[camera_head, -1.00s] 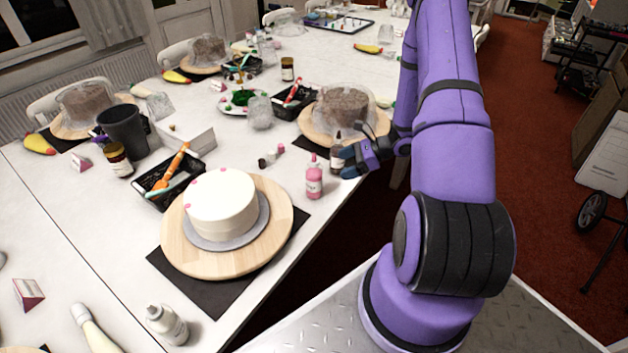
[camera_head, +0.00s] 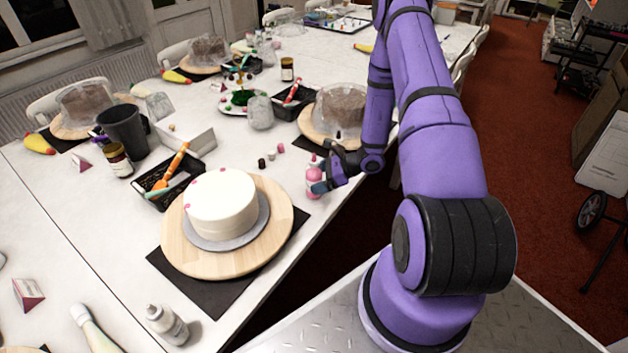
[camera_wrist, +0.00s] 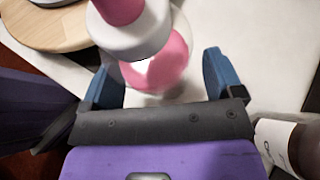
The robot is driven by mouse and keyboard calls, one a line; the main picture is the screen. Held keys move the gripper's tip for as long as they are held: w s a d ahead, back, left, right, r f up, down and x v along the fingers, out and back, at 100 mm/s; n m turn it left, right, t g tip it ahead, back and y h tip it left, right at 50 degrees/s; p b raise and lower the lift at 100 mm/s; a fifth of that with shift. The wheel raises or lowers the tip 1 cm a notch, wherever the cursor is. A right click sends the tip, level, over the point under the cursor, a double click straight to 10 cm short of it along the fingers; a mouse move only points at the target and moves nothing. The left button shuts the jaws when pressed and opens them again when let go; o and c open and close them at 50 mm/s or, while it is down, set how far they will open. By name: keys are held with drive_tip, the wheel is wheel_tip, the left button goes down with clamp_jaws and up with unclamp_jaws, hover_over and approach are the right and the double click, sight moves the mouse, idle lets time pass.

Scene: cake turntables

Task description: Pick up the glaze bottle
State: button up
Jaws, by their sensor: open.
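The glaze bottle, which I take to be the pink one (camera_head: 312,175), stands upright near the table's right edge, right of the white cake. In the head view my gripper (camera_head: 322,178) is at it and partly covers it. In the wrist view the pink bottle (camera_wrist: 172,66) with its white collar and pink tip lies between and slightly beyond the two blue fingers of my gripper (camera_wrist: 163,82). The fingers are apart, with visible gaps on both sides. The bottle's base is blurred.
The white cake (camera_head: 222,203) sits on a round wooden turntable (camera_head: 275,235) left of the bottle. A dark bottle with a white label (camera_wrist: 290,146) lies close to my gripper's right in the wrist view. A domed cake (camera_head: 340,108) stands behind. Small jars (camera_head: 271,156) are nearby.

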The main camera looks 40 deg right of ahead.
sight(320, 171)
drive_tip(key=shift+w+a+f, duration=0.15)
drive_tip(key=shift+a, duration=0.05)
drive_tip(key=c, duration=0.8)
drive_tip(key=shift+r, duration=0.7)
drive_tip(key=shift+s+d+r, duration=0.2)
drive_tip(key=shift+s+r, duration=0.05)
drive_tip(key=shift+r, duration=0.35)
drive_tip(key=shift+s+d+r, duration=0.2)
drive_tip(key=shift+s+r, duration=0.05)
drive_tip(key=shift+r, duration=0.3)
drive_tip(key=shift+o, duration=0.8)
drive_tip(key=s+d+r, duration=0.1)
drive_tip(key=s+d, duration=0.7)
drive_tip(key=s, duration=0.3)
drive_tip(key=shift+r, duration=0.15)
drive_tip(key=shift+s+d, duration=0.25)
drive_tip(key=shift+s, duration=0.3)
drive_tip(key=shift+c, duration=0.5)
